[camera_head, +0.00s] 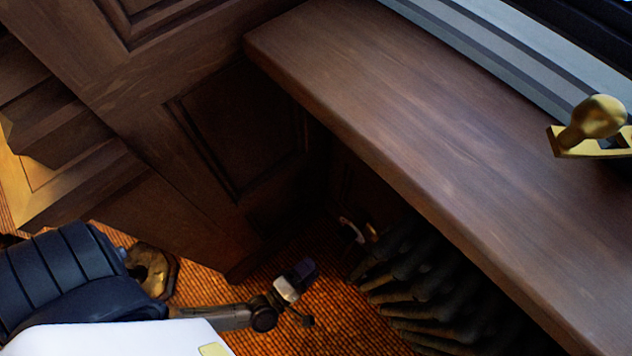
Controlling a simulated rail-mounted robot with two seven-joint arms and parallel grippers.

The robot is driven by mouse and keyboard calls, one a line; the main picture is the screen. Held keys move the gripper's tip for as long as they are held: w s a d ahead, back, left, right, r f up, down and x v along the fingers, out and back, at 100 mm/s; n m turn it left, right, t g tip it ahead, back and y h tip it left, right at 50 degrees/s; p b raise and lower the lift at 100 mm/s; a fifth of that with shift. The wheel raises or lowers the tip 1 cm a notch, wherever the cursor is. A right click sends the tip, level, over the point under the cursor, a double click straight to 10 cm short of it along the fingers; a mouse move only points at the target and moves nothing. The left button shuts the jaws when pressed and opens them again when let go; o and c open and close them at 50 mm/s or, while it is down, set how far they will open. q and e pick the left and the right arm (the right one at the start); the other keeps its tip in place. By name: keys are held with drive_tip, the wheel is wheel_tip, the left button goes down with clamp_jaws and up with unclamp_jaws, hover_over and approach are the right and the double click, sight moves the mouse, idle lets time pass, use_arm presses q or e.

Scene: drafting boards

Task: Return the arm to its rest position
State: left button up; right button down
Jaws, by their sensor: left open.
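My left arm (60,275) comes in from the lower left, with a dark blue ribbed cover and a thin grey link beyond it. My left gripper (305,293) is at the end of this arm, small and dim, over the orange woven carpet. It is open, and I see nothing between its fingers. My right arm and right gripper are not in view.
A wide dark wooden windowsill (420,120) crosses the right side, with a brass window handle (595,120) at its far right. A dark radiator (430,285) stands under it. Wood panelling (240,125) is behind. Some orange carpet (340,325) is clear.

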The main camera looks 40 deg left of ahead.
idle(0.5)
use_arm(q)
drive_tip(key=s+d+f+m+g+h, duration=0.35)
drive_tip(key=d+m+g, duration=0.2)
drive_tip(key=m, duration=0.25)
drive_tip(key=s+d+f+m+g+h, duration=0.2)
drive_tip(key=d+m+g+h, duration=0.2)
drive_tip(key=m+g, duration=0.3)
drive_tip(key=w+a+r+m+g+y+p, duration=0.2)
drive_tip(key=a+r+m+y+p, duration=0.55)
drive_tip(key=a+r, duration=1.25)
wheel_tip(320, 180, up, 37)
drive_tip(key=n+y+p, duration=0.1)
drive_tip(key=p, duration=3.3)
drive_tip(key=shift+d+r+p, duration=0.15)
drive_tip(key=shift+d+p, duration=0.25)
drive_tip(key=shift+d, duration=0.05)
